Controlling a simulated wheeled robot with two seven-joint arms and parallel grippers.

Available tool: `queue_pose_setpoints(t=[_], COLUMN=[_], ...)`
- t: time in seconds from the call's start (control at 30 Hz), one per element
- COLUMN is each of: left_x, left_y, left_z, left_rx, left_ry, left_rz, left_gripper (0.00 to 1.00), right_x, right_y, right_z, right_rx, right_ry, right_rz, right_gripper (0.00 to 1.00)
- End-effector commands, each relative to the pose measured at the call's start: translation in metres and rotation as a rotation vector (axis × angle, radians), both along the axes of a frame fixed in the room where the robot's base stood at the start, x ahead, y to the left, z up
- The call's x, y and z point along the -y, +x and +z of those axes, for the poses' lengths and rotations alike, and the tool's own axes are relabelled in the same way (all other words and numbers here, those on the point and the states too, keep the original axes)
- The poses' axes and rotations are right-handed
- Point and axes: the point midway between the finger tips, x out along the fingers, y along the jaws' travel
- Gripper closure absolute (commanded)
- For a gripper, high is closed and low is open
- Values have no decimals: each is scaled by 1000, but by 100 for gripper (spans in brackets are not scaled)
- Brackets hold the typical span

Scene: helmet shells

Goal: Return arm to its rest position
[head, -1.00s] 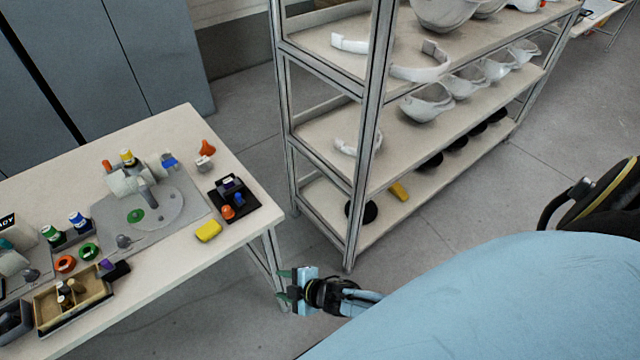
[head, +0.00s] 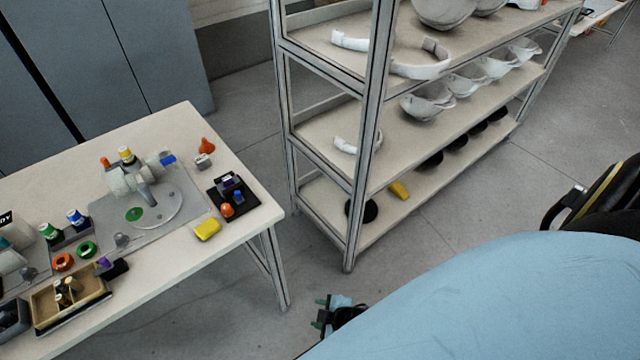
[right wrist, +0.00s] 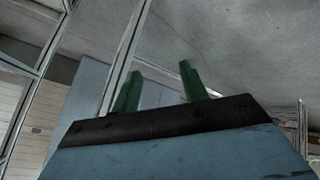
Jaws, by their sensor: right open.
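My right gripper (head: 322,312) shows at the bottom centre of the head view, over the floor and partly hidden behind my light-blue body. It is right of the table and in front of the shelf rack, touching neither. In the right wrist view its two green fingers (right wrist: 158,88) stand apart with nothing between them. My left gripper is not in view.
A white table (head: 150,325) at the left carries a grey fixture, a wooden tray (head: 100,292), a yellow block (head: 207,229) and small coloured parts. A metal rack (head: 356,200) holds white helmet shells (head: 428,102). Floor (head: 420,240) between them is clear.

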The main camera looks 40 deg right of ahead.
Motion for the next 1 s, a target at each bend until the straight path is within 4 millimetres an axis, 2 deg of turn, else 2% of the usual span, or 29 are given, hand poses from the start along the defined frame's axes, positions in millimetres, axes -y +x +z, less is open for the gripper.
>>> queue_pose_setpoints(t=[0.27,0.37,0.47,0.5,0.6,0.7,0.83,0.9,1.0], left_x=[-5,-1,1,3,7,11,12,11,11], left_y=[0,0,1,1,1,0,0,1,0], left_z=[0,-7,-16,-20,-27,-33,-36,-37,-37], left_rx=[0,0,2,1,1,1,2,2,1], left_ry=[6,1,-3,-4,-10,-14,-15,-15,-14], left_rz=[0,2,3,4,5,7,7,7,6], left_gripper=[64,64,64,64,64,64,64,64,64], right_x=[0,8,19,23,30,35,37,37,37], right_y=[0,-35,-89,-113,-172,-222,-262,-272,-276], right_z=[0,-25,-57,-69,-93,-108,-116,-117,-117], right_rx=[0,-87,-219,-275,-408,-515,-600,-621,-630], right_ry=[-1,13,32,39,55,62,67,69,70], right_rz=[1,-76,-201,-257,-388,-494,-581,-602,-612], right_gripper=[56,56,56,56,56,56,56,56,56])
